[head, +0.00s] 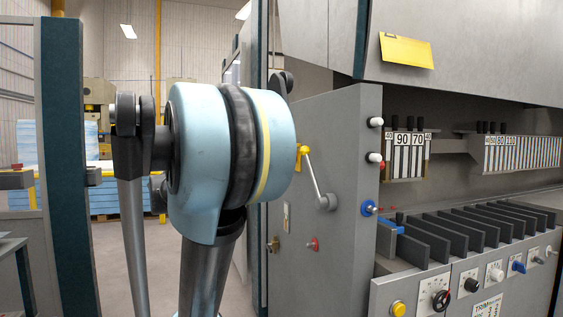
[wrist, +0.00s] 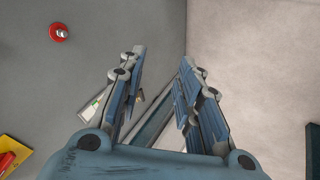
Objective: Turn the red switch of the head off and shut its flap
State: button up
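In the head view a small red switch (head: 313,244) sits low on the side of the grey machine cabinet (head: 345,130). In the wrist view a round red knob with a pale centre (wrist: 60,32) is on a grey face at upper left; I cannot tell if it is the same one. A yellow and red piece (wrist: 12,155) is cut off at the lower left there. I cannot make out a flap for certain. My gripper (wrist: 158,82) is open, its fingers apart with nothing gripped. It is hidden in the head view behind my arm.
A crank with a yellow grip (head: 303,152) juts from the cabinet side. A blue knob (head: 369,208) and white-tipped knobs (head: 374,157) are on its front edge. A row of dark slots (head: 470,225) and a control panel (head: 450,290) stand right. A dark green post (head: 68,150) is at left.

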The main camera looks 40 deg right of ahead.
jog(key=w+d+r+m+g+h, duration=0.3)
jog(key=w+d+r+m+h, duration=0.25)
jog(key=w+d+r, duration=0.5)
jog(key=w+d+r+m+g+h, duration=0.3)
jog(key=w+d+r+m+h, duration=0.4)
jog(key=d+r, duration=0.55)
jog(key=s+d+r+y, duration=0.1)
jog(key=s+d, duration=0.3)
jog(key=d, duration=1.1)
jog(key=shift+s+d+n+y, duration=0.2)
jog(key=shift+n+y, duration=0.15)
jog(key=shift+y, duration=0.4)
jog(key=shift+r, duration=0.1)
grip_shut()
